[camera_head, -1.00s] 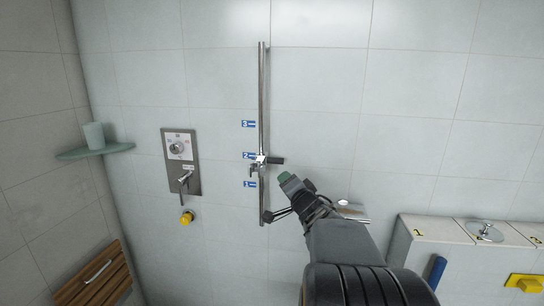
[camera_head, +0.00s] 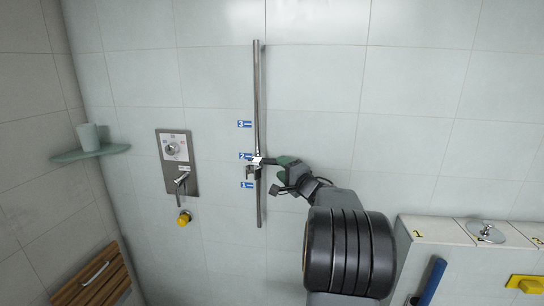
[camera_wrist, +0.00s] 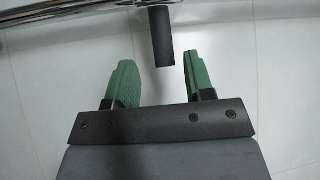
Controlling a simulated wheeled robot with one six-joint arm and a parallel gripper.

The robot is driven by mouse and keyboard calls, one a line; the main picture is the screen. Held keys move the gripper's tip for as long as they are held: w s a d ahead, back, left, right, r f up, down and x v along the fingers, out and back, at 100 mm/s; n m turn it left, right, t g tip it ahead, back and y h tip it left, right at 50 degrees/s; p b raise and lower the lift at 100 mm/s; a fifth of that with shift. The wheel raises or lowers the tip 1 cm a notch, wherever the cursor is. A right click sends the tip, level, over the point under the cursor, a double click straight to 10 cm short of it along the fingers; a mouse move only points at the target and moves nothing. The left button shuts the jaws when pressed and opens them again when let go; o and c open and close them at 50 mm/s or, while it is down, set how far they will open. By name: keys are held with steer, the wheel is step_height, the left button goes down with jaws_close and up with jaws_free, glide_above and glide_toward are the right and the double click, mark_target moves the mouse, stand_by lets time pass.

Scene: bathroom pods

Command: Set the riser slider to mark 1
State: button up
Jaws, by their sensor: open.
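The riser rail (camera_head: 257,110) is a vertical chrome bar on the tiled wall. Its slider (camera_head: 254,161) sits at about mark 2 (camera_head: 245,156), with a dark handle pointing right. Mark 1 (camera_head: 247,185) is below it and mark 3 (camera_head: 244,124) above. My gripper (camera_head: 283,166) is right of the slider, close to the handle. In the wrist view the two green fingers of my gripper (camera_wrist: 156,75) are apart, and the dark handle (camera_wrist: 161,37) shows ahead, in line with the gap between them. Nothing is held.
A corner shelf (camera_head: 90,153) holds a cup. A wooden seat (camera_head: 93,279) is lower left. A ledge (camera_head: 440,230) stands at right.

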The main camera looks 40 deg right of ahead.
mark_target(272, 161)
steer(key=w, duration=0.3)
steer(key=shift+w+d+r, duration=0.1)
steer(key=shift+w+r, duration=0.35)
steer(key=shift+w, duration=0.1)
steer(key=shift+a+r, duration=0.25)
steer(key=shift+a, duration=0.25)
steer(key=shift+s+a+r, duration=0.1)
steer(key=shift+s+a, duration=0.1)
steer(key=shift+a, duration=0.1)
steer(key=shift+c, duration=0.6)
steer(key=shift+a, duration=0.1)
steer(key=shift+c, duration=0.7)
steer(key=shift+w+d, duration=0.1)
steer(key=shift+d, duration=0.2)
steer(key=c, duration=0.3)
steer(key=shift+f, duration=0.25)
jaws_close()
steer(key=shift+d, duration=0.1)
